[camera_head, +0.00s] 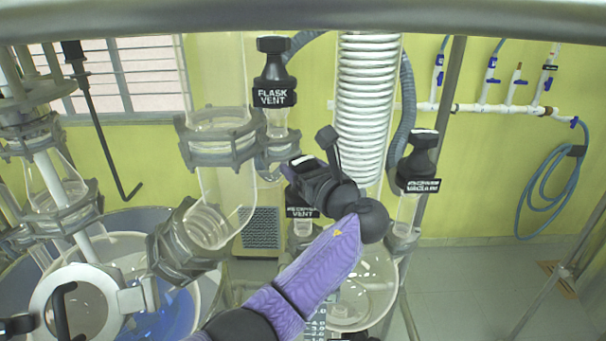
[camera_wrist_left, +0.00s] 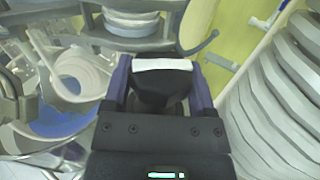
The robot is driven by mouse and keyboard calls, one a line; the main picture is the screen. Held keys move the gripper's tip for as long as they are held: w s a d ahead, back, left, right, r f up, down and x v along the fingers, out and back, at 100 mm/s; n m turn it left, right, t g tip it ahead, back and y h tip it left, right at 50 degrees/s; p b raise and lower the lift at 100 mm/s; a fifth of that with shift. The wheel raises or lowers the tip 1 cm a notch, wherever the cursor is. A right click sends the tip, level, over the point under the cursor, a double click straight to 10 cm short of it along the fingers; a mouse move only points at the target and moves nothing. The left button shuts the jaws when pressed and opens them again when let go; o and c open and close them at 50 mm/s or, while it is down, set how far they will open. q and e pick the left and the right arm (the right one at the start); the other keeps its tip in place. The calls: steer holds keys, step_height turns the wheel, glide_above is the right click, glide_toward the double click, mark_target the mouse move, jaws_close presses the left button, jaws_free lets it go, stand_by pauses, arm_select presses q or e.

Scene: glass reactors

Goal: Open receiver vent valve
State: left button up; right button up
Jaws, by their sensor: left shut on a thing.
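The receiver vent valve has a black label reading "VENT" (camera_head: 302,212) and stands on a glass neck just left of the coiled condenser. My left gripper (camera_head: 303,179) is at its top, partly hiding it in the head view. In the left wrist view the two purple-edged fingers of my left gripper (camera_wrist_left: 162,82) are shut on the black valve knob (camera_wrist_left: 160,92), which has a white strip facing the camera. How far the valve is turned cannot be told. My right gripper is not clearly visible.
The flask vent valve (camera_head: 272,85) stands behind and left. The receiver vacuum valve (camera_head: 418,172) stands to the right. The coiled condenser (camera_head: 368,100) rises close beside my gripper. Glass joints with grey clamps (camera_head: 218,138) crowd the left. A metal bar (camera_head: 300,20) crosses the top.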

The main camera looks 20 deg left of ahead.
arm_select(q)
steer(key=shift+n+g+y+b, duration=0.6)
steer(key=shift+n+g+y, duration=0.1)
steer(key=shift+g, duration=0.1)
steer(key=o, duration=1)
steer(key=shift+o, duration=0.8)
steer(key=shift+s, duration=0.15)
steer(key=shift+r, duration=0.1)
